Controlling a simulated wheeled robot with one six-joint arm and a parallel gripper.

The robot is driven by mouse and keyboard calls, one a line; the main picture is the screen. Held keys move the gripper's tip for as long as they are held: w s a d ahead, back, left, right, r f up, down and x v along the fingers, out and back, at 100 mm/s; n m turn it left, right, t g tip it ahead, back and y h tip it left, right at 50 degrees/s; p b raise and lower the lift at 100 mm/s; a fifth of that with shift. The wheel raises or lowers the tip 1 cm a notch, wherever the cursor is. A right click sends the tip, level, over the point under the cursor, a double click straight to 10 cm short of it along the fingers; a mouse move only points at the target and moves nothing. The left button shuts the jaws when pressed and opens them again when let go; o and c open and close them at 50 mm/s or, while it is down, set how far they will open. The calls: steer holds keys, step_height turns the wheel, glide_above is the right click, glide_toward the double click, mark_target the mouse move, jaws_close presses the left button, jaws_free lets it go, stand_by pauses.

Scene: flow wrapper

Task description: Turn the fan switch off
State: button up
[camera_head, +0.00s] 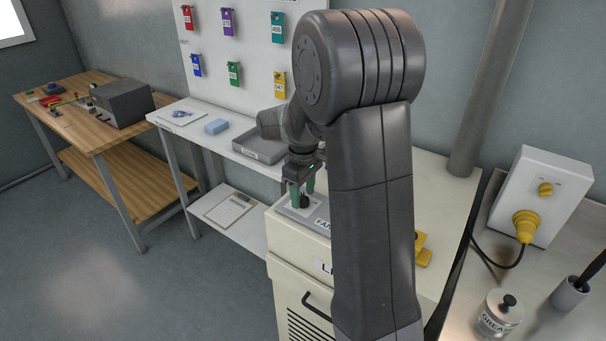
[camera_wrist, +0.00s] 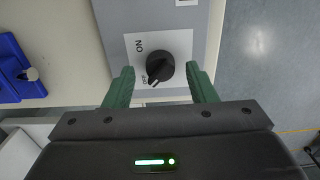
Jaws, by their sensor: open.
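The fan switch is a black rotary knob (camera_wrist: 160,66) on a white plate marked ON and OFF. Its narrow pointer end is turned to the lower left in the wrist view, close to the OFF mark. The plate sits on a grey panel (camera_wrist: 117,18), whose label, partly hidden by my arm in the head view, begins "FA" (camera_head: 322,224). My gripper (camera_wrist: 161,74) is open, with one green finger on each side of the knob and a visible gap to it. In the head view my gripper (camera_head: 301,190) points down at the panel.
The panel stands on a cream cabinet (camera_head: 290,248). A blue object (camera_wrist: 20,70) lies left in the wrist view. A grey tray (camera_head: 262,148) is on the white bench behind. A wall box with a yellow plug (camera_head: 526,222) and a grease jar (camera_head: 500,312) are right.

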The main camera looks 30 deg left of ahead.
mark_target(303, 195)
step_height(303, 195, up, 13)
steer(key=shift+b, duration=0.35)
steer(key=shift+f, duration=0.1)
stand_by(0.3)
step_height(303, 195, down, 14)
steer(key=shift+r+p, duration=0.1)
steer(key=shift+p, duration=0.3)
steer(key=shift+r, duration=0.15)
